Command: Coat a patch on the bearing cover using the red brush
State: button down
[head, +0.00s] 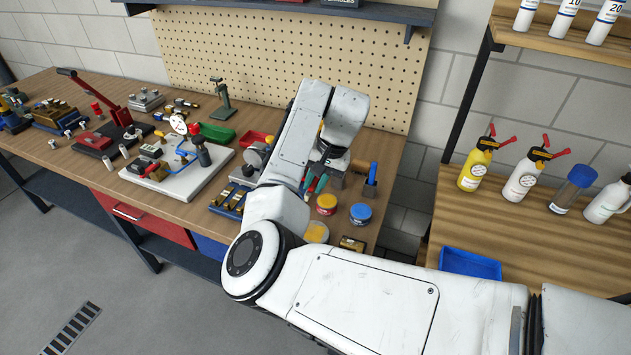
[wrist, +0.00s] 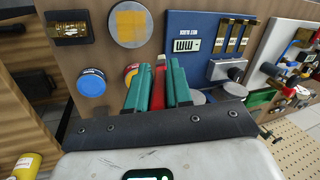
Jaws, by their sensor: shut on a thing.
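My gripper (head: 315,183) is shut on the red brush (wrist: 158,88), whose red handle shows between the green fingers (wrist: 156,66) in the wrist view. The brush's bristle end cannot be made out. The round grey bearing cover (wrist: 117,38) lies flat on the bench with a yellow-orange square patch on its face. It also shows in the head view (head: 310,241), partly behind my arm. My gripper is above the bench, apart from the cover, on the far side of the jars.
A yellow jar with red (head: 326,204) and a blue-lidded jar (head: 361,213) stand between gripper and cover. A holder with a blue-handled tool (head: 372,173) is right of the gripper. The pegboard (head: 390,70) rises behind.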

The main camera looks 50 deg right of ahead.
jog(key=shift+a, duration=0.1)
dwell(0.5)
jog(key=shift+s+a+f+h, duration=0.2)
jog(key=shift+a+f+h, duration=0.05)
jog(key=shift+a, duration=0.45)
jog(key=shift+s+a+f+h, duration=0.15)
jog(key=shift+a+f+h, duration=0.1)
jog(key=shift+a, duration=0.45)
